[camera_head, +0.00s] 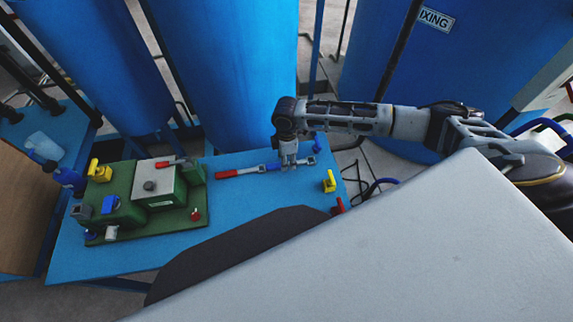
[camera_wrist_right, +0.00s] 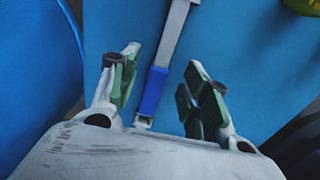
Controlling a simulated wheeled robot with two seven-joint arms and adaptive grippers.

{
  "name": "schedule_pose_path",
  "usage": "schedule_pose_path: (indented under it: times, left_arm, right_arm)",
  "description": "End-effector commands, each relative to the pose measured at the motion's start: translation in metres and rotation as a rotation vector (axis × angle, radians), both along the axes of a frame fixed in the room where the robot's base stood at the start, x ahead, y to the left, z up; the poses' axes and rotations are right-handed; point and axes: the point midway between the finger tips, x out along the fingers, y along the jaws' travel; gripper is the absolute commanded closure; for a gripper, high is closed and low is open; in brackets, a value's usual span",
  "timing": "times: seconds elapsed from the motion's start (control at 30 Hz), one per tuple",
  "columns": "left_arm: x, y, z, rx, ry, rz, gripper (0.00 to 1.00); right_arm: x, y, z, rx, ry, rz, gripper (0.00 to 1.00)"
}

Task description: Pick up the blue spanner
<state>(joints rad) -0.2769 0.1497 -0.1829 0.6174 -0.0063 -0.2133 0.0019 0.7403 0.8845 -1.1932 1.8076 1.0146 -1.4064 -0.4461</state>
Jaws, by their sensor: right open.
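The blue spanner lies on the blue table, its blue handle (camera_head: 272,166) to the left and its grey shaft running right, partly hidden behind my right gripper (camera_head: 289,162) in the head view. My right gripper points down over it. In the right wrist view the spanner's blue handle (camera_wrist_right: 152,92) shows between the two open fingers of my right gripper (camera_wrist_right: 161,72), nearer the left finger. The grey shaft runs up out of the picture. I see no contact; the height gap is hard to judge. My left gripper is not in view.
A red-handled spanner (camera_head: 230,173) lies just left of the blue one. A yellow object (camera_head: 329,181) stands to the right near the table edge. A green machine (camera_head: 155,190) fills the table's left side. Large blue tanks (camera_head: 240,70) stand behind. Bare table (camera_head: 225,210) lies in front.

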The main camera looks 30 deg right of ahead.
Motion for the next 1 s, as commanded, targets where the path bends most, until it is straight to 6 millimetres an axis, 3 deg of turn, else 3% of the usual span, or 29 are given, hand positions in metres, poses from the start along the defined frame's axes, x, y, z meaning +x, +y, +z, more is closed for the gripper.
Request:
schedule_pose_path:
  times: [0.2, 0.7, 1.0]
  left_arm:
    - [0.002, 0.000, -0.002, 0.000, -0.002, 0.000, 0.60]
    - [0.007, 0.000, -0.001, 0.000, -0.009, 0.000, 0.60]
    - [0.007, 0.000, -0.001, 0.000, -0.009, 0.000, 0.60]
  right_arm:
    - [0.000, 0.001, -0.017, 0.000, -0.001, 0.001, 0.54]
    - [0.000, 0.000, -0.018, 0.000, -0.001, 0.000, 0.55]
    - [0.000, 0.000, -0.018, 0.000, -0.001, 0.000, 0.93]
